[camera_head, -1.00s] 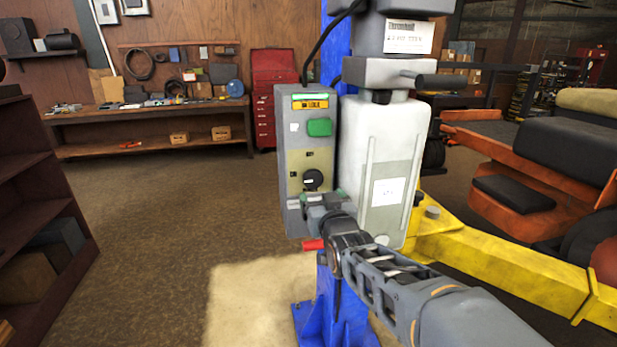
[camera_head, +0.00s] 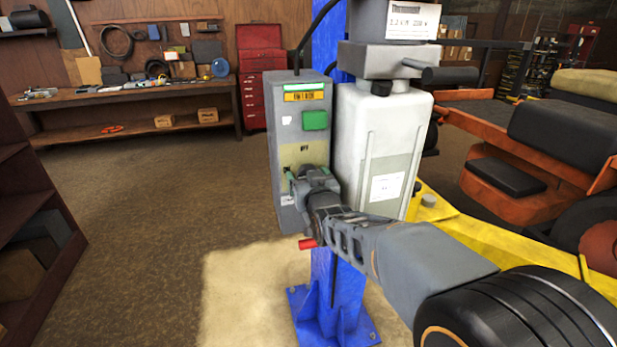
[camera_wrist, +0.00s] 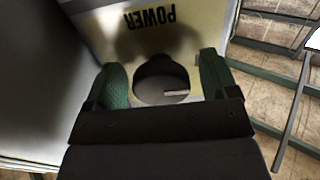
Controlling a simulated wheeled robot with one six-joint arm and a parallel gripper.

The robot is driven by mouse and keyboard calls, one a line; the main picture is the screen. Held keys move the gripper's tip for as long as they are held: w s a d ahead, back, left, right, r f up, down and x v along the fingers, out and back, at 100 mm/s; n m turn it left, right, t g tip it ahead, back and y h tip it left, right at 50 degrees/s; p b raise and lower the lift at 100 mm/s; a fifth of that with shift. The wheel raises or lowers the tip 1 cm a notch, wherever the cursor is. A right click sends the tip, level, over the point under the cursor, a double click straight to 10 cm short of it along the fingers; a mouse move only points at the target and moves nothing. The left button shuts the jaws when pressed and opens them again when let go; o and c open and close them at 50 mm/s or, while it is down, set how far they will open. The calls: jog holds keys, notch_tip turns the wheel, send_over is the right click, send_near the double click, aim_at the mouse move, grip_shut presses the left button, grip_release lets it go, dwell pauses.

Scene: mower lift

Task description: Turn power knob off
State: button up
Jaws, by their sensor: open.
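The power knob (camera_wrist: 160,84) is a round black knob with a pale pointer line, on a yellowish panel below the upside-down word POWER in the wrist view. My gripper (camera_wrist: 161,78) is open, with one green fingertip on each side of the knob. I cannot tell whether the fingertips touch it. In the head view my gripper (camera_head: 309,178) is at the lower part of the grey control box (camera_head: 290,110) and hides the knob. The label OFF shows just above my gripper.
The box carries a green button (camera_head: 315,120). A red lever or handle (camera_head: 308,243) sits below my gripper.

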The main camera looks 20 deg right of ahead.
jog(key=c, duration=0.9)
jog(key=shift+o, duration=0.2)
jog(key=shift+f+b, duration=0.1)
jog(key=shift+b, duration=0.35)
jog(key=m+b, duration=0.2)
jog(key=b, duration=0.1)
jog(key=shift+f, duration=0.2)
jog(key=m+b, duration=0.2)
jog(key=b, duration=0.1)
jog(key=m+b, duration=0.2)
jog(key=b, duration=0.1)
jog(key=shift+a+m, duration=0.2)
jog(key=shift+m, duration=0.1)
jog(key=m+b, duration=0.2)
jog(key=b, duration=0.1)
jog(key=shift+r+m, duration=0.1)
jog(key=shift+m, duration=0.3)
jog(key=m+b, duration=0.2)
jog(key=shift+a+r+m, duration=0.1)
jog(key=shift+r+m, duration=0.1)
jog(key=shift+m, duration=0.1)
jog(key=m, duration=0.2)
jog(key=m+b, duration=0.1)
jog(key=m, duration=0.2)
jog(key=shift+r+m, duration=0.3)
jog(key=shift+r, duration=0.05)
jog(key=shift+m, duration=0.3)
